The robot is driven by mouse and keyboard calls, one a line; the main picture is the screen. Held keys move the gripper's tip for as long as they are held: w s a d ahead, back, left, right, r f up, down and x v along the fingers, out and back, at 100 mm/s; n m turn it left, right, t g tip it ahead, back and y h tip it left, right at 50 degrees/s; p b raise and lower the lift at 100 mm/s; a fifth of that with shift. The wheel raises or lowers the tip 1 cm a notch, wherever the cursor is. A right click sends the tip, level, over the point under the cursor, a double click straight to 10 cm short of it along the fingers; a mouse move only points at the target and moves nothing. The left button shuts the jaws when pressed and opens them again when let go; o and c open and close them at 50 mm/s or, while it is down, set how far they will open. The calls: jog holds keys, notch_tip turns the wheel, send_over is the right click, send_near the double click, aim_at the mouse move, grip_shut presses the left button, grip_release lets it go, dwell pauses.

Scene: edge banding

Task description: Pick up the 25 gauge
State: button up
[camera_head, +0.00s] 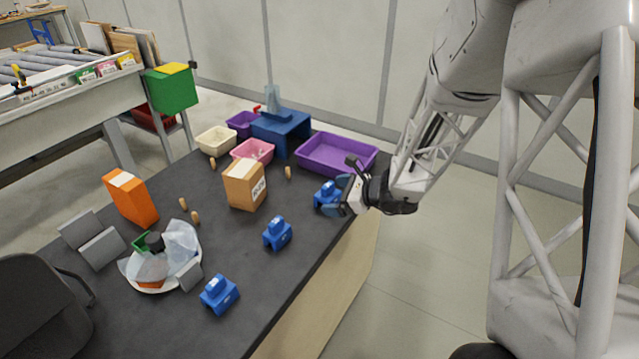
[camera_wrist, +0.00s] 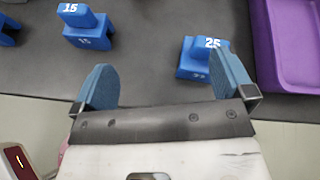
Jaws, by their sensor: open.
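The 25 gauge is a small blue block with a raised knob, marked "25" in white. In the wrist view the 25 gauge (camera_wrist: 193,62) stands upright, just inside and partly behind the right finger. In the head view the 25 gauge (camera_head: 325,193) stands near the table's right edge, immediately left of my gripper (camera_head: 340,196). My gripper (camera_wrist: 165,78) is open with nothing between its fingers. Whether a finger touches the gauge, I cannot tell.
A similar blue gauge (camera_head: 277,234), marked "15" in the wrist view (camera_wrist: 88,30), stands nearby. A third blue gauge (camera_head: 220,295) is nearer the front. A purple bin (camera_head: 337,155) stands behind the 25 gauge. A cardboard box (camera_head: 244,185) is to its left.

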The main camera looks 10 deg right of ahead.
aim_at(334, 196)
jog(key=w+d+f+m, duration=0.1)
jog(key=w+d+f+m+t, duration=0.1)
jog(key=d+f+m, duration=0.1)
jog(key=w+d+f+m+t+h, duration=0.1)
jog(key=f, duration=0.1)
jog(key=shift+w+d+f, duration=0.1)
jog(key=shift+d, duration=0.05)
jog(key=shift+x, duration=1.3)
jog(key=shift+x, duration=2.6)
jog(key=shift+w+d, duration=0.1)
jog(key=shift+w, duration=0.05)
jog(key=c, duration=1)
